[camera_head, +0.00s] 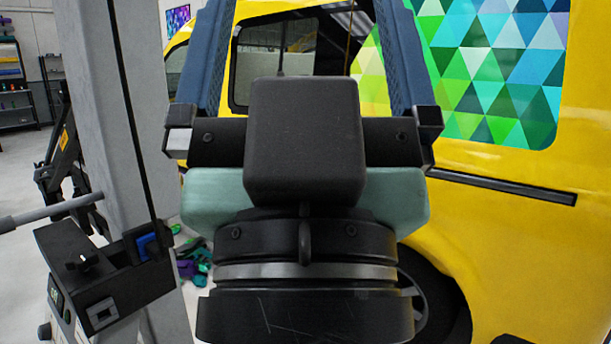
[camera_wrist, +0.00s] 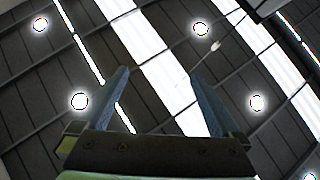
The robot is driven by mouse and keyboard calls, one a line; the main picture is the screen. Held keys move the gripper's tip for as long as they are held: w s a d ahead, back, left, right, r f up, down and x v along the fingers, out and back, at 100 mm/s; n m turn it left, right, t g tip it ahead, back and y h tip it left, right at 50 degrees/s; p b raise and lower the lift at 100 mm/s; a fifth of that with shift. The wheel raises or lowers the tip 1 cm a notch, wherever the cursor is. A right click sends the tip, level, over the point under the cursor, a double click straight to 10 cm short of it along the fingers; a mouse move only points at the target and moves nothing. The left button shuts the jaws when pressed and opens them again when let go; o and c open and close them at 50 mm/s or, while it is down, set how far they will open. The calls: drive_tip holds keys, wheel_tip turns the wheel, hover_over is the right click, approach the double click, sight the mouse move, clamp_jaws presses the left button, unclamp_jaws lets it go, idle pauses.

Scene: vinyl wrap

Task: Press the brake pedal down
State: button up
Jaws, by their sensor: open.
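The brake pedal is not visible in either view. A yellow van (camera_head: 520,230) fills the right side of the head view, behind my gripper, with a front window opening (camera_head: 285,62) on its side. My gripper (camera_wrist: 158,76) is open, with two blue fingers spread apart and nothing between them. In the head view its fingers run up past the top edge and its dark body hides the middle of the van. In the wrist view it points up at the ceiling.
A grey post (camera_head: 115,110) stands at the left, with a black control box (camera_head: 105,275) low beside it. Colourful items (camera_head: 193,262) lie on the floor behind. Shelves (camera_head: 15,100) stand far left. The ceiling has bright lights (camera_wrist: 200,27) and skylight strips.

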wheel_tip(320, 180, up, 12)
drive_tip(key=p, duration=0.9)
drive_tip(key=shift+r+p, duration=0.15)
drive_tip(key=shift+p, duration=0.25)
